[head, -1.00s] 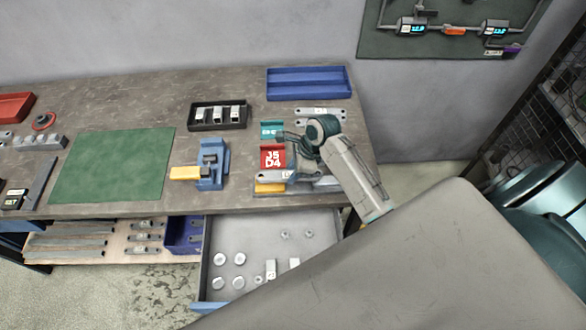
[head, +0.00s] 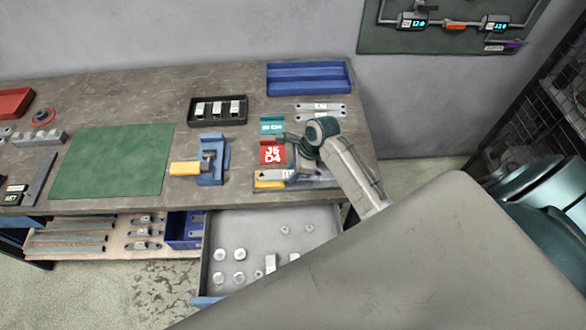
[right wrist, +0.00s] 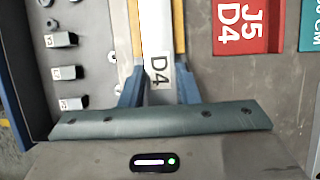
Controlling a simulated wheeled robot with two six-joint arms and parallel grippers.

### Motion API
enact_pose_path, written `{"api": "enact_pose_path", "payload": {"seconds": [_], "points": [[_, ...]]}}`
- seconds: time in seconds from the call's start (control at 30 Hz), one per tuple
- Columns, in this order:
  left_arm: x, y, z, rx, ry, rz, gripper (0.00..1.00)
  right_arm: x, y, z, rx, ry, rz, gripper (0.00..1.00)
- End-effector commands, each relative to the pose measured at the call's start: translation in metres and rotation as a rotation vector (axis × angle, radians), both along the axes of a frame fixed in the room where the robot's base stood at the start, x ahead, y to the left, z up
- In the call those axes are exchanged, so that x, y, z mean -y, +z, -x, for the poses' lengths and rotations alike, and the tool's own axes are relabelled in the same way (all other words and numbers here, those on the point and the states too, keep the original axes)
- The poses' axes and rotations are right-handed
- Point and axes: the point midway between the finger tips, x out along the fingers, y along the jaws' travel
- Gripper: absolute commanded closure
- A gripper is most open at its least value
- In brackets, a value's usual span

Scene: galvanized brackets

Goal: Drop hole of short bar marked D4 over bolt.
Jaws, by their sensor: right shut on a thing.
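The short bar marked D4 (right wrist: 158,70) is pale with a dark label and runs up from between the fingers in the right wrist view. My right gripper (right wrist: 158,88) is shut on it, one blue finger on each side. In the head view the bar (head: 276,175) shows just in front of the red J5 D4 block, above a yellow piece and a grey plate. My right gripper is largely hidden there behind my arm's dark joint. I cannot make out the bolt or the bar's hole. My left gripper is not in view.
The red J5 D4 block (head: 272,152) and a teal block (head: 271,125) stand behind the bar. A blue and yellow clamp (head: 212,165) is to the left. An open drawer (head: 225,225) with loose parts juts out below. The green mat (head: 110,165) is clear.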

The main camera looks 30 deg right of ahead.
Motion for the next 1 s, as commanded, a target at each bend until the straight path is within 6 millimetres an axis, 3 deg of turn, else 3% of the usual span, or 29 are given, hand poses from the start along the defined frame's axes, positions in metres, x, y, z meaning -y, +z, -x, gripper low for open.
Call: {"api": "enact_pose_path", "payload": {"seconds": [0.27, 0.3, 0.4, 0.77, 1.0], "points": [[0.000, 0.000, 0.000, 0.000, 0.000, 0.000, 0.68, 0.000, 0.000, 0.000, 0.000, 0.000, -0.001, 1.00], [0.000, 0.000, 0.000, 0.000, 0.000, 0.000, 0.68, 0.000, 0.000, 0.000, 0.000, 0.000, -0.001, 0.65], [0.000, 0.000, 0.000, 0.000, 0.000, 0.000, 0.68, 0.000, 0.000, 0.000, 0.000, 0.000, -0.001, 0.46], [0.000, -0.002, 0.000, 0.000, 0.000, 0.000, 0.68, 0.002, 0.003, 0.001, 0.000, 0.000, 0.000, 0.46], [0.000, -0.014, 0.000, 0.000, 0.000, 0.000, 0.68, 0.017, 0.039, 0.006, 0.006, 0.000, 0.004, 0.46]]}}
